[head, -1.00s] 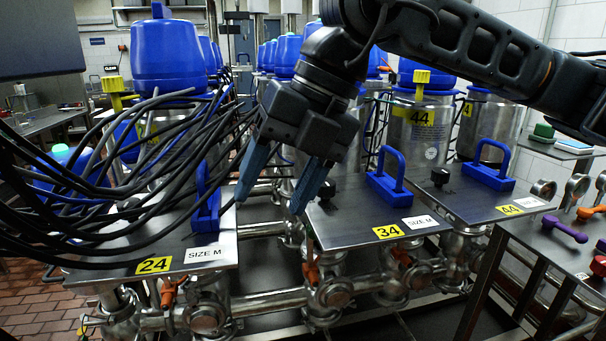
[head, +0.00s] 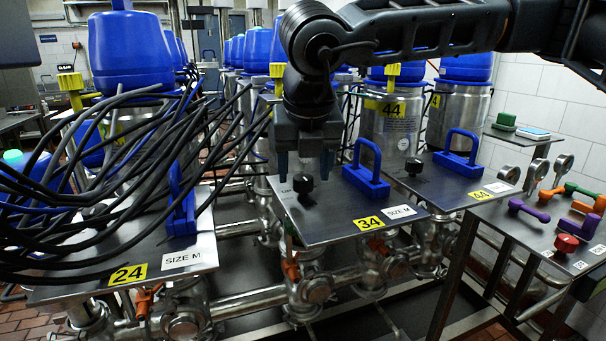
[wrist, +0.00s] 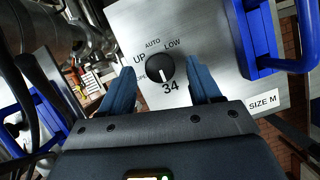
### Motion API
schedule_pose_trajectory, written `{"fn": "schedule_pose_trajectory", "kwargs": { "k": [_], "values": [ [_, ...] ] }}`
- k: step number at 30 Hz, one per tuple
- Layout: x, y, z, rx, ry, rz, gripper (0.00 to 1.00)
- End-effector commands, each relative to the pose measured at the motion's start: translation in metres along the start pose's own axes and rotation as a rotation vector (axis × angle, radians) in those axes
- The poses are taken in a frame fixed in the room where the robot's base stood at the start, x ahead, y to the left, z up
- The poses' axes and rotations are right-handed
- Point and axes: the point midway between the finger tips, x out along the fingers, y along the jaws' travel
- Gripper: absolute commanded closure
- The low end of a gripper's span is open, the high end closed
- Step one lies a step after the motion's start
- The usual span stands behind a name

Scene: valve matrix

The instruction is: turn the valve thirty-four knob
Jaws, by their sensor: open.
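The valve thirty-four knob (head: 303,184) is a small black knob on the steel plate (head: 325,222) with the yellow 34 label. In the wrist view the knob (wrist: 160,69) has a white pointer line and the marks UP, AUTO and LOW around it, with 34 printed below. My gripper (head: 304,168) hangs pointing down over the left part of this plate, close by the knob. In the wrist view its two blue fingers (wrist: 163,88) are open, one on each side of the knob, with a gap to it. Nothing is held.
A blue handle (head: 366,170) stands on the plate right of the knob. Black cables (head: 110,190) crowd the plate marked 24 at left. The plate marked 44 (head: 450,183) and a side table with coloured handles (head: 555,225) lie to the right.

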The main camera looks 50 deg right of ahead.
Motion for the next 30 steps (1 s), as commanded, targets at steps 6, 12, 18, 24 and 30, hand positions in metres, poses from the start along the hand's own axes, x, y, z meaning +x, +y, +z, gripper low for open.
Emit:
{"fn": "schedule_pose_trajectory", "kwargs": {
  "k": [6,12,18,24,30],
  "values": [
    [0.0133,0.0002,-0.0002,-0.001,0.0,0.001,0.37],
    [0.0138,0.0002,-0.0002,-0.002,0.0,0.001,0.37],
    [0.0137,0.0002,-0.0003,-0.001,0.0,0.001,0.53],
    [0.0136,0.0002,-0.0003,-0.001,0.0,0.001,0.72],
    [0.0136,0.0002,-0.0003,-0.001,0.0,0.0,0.91]
  ]
}}
